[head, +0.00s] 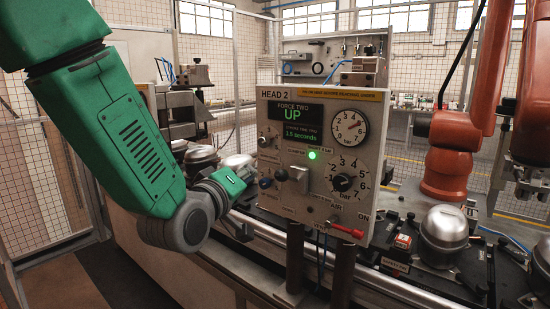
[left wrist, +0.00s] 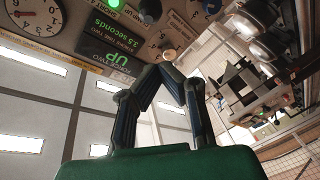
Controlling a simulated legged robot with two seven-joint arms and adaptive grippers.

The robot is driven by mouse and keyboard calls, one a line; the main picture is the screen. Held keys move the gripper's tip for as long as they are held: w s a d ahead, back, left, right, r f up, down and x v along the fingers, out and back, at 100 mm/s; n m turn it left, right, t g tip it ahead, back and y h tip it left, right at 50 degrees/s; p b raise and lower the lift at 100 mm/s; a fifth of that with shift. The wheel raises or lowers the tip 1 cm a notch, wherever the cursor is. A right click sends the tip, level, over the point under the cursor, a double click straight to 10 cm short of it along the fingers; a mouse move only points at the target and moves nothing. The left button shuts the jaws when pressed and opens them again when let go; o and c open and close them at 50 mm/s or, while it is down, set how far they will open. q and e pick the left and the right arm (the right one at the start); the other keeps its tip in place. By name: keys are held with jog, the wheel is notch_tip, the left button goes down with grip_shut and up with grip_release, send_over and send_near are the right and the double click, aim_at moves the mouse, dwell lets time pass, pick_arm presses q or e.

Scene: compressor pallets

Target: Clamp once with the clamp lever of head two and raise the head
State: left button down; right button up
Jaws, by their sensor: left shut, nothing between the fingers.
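The HEAD 2 panel (head: 322,150) faces me in the head view. Its display (head: 292,116) reads "UP" and "3.5 seconds", and a green lamp (head: 313,155) is lit. A silver knob (head: 262,141) and a dark knob (head: 281,174) sit on its left side; the labels are too small to tell which is the clamp lever. My left gripper (head: 252,181) is at the panel's lower left, its fingers poorly visible there. In the left wrist view its fingers (left wrist: 172,73) are shut with nothing between them, close to the silver knob (left wrist: 168,53). My right gripper is not in view.
A red-handled air lever (head: 346,230) sticks out at the panel's lower right. A silver compressor (head: 444,236) stands on the line at right, near an orange robot arm (head: 452,150). Metal domes (head: 202,155) stand left of the panel. A rail (head: 330,275) runs along the front.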

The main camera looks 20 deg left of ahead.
pick_arm(q)
jog(key=r, duration=0.1)
jog(key=p, duration=0.2)
send_over(288, 178)
jog(key=a, duration=0.6)
jog(key=shift+s+d+f+p, duration=0.2)
jog(key=shift+s+d+f, duration=0.35)
jog(key=shift+d, duration=0.2)
jog(key=shift+s+d+f+p, duration=0.15)
jog(key=shift+s+d+f, duration=0.25)
jog(key=shift+d+f, duration=0.25)
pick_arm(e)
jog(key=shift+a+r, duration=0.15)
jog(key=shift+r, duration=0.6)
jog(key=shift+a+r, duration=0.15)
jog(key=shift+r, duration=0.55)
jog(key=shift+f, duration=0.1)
